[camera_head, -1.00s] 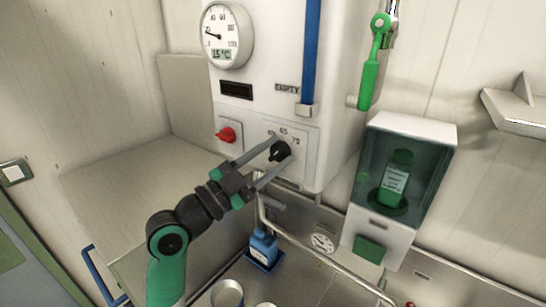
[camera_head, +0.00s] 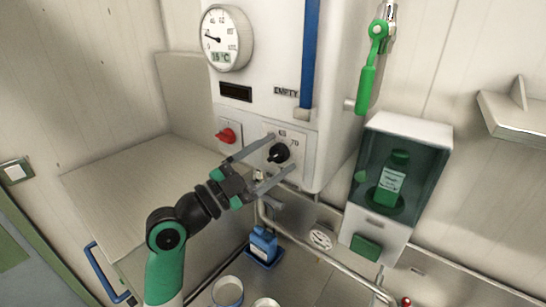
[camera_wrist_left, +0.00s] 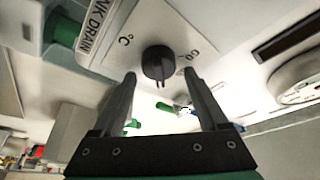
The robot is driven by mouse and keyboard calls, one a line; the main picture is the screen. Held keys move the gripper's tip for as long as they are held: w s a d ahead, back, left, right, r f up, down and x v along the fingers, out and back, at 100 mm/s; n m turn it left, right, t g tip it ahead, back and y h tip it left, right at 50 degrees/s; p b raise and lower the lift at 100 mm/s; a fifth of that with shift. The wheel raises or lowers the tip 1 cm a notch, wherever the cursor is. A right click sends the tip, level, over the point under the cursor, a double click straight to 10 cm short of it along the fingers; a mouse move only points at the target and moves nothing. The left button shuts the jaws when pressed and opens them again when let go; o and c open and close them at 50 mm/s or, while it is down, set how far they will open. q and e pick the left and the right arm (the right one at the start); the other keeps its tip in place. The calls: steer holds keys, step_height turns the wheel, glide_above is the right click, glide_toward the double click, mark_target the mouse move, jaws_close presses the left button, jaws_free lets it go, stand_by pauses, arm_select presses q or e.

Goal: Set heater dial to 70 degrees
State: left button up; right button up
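The heater dial is a black knob (camera_head: 279,153) on a white plate on the front of the white kettle unit. Marks 65 and 70 show above and right of it, but where its pointer stands is too small to tell. My left gripper (camera_head: 283,152) is open, with one finger on either side of the knob and a gap to it. In the left wrist view the knob (camera_wrist_left: 158,63) sits ahead of and between the spread fingertips (camera_wrist_left: 160,75), untouched. My right gripper is not in view.
A red switch (camera_head: 228,135) is left of the dial. A round gauge (camera_head: 228,37) with a 15 °C readout is above. A green-handled lever (camera_head: 369,75) and a green bottle dispenser (camera_head: 390,190) are on the right. A blue bottle (camera_head: 263,245) and cans (camera_head: 228,291) stand below.

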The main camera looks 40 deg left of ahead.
arm_select(q)
steer(key=shift+s+p, duration=0.2)
steer(key=shift+p, duration=0.1)
steer(key=p+v, duration=0.6)
steer(key=v, duration=0.5)
